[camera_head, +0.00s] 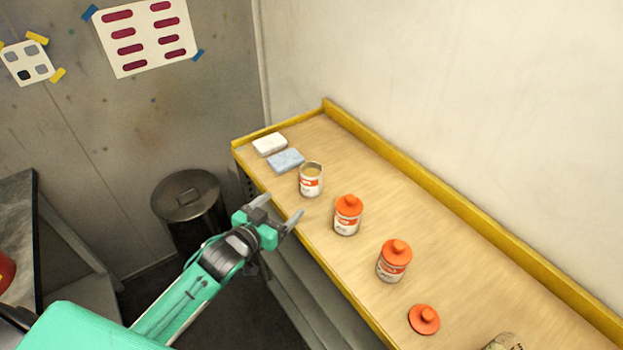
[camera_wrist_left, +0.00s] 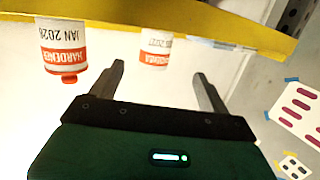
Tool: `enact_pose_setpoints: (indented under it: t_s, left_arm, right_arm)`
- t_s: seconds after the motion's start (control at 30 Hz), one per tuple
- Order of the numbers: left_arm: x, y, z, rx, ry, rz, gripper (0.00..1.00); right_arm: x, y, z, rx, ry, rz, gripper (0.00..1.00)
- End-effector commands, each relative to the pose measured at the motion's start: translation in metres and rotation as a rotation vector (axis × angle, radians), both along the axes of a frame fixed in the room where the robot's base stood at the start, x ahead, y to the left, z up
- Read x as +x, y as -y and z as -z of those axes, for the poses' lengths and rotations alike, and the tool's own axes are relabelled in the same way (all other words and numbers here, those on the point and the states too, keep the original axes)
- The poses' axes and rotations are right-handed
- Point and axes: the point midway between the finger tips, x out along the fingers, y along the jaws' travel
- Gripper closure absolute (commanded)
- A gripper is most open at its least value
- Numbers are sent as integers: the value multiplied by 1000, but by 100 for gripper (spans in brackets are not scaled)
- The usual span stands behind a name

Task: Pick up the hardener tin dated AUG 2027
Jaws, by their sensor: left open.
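My left gripper (camera_head: 278,208) is open and empty at the table's near edge, short of the tins. In the left wrist view, which is upside down, an open tin (camera_wrist_left: 154,50) stands beyond and between the fingers; its label shows 2027, the month unclear. It appears to be the lidless tin (camera_head: 311,184) in the head view. Left of it in the wrist view is a tin with an orange cap (camera_wrist_left: 63,47), reading HARDENER JAN 2026; it looks like the middle capped tin (camera_head: 347,218). A further capped tin (camera_head: 392,264) stands nearer; its date is unreadable. My right gripper is not seen.
A loose orange lid (camera_head: 423,319) lies on the wooden table (camera_head: 460,265), which has a yellow rim. White and blue pads (camera_head: 285,160) lie behind the open tin. A lidded grey bin (camera_head: 188,196) stands left of the table. A partly seen object (camera_head: 503,342) is at the bottom edge.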

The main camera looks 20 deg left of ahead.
Motion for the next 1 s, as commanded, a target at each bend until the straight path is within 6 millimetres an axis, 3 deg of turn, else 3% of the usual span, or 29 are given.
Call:
enact_pose_setpoints:
  t_s: [0.4, 0.73, 1.0]
  left_arm:
    - [64, 19, 7, -1, 1, 0, 21]
    - [84, 26, 11, -1, 0, 0, 21]
    - [114, 38, 16, -1, 0, -1, 21]
  right_arm:
    - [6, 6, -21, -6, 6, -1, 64]
    - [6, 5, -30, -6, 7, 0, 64]
    - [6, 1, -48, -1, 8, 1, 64]
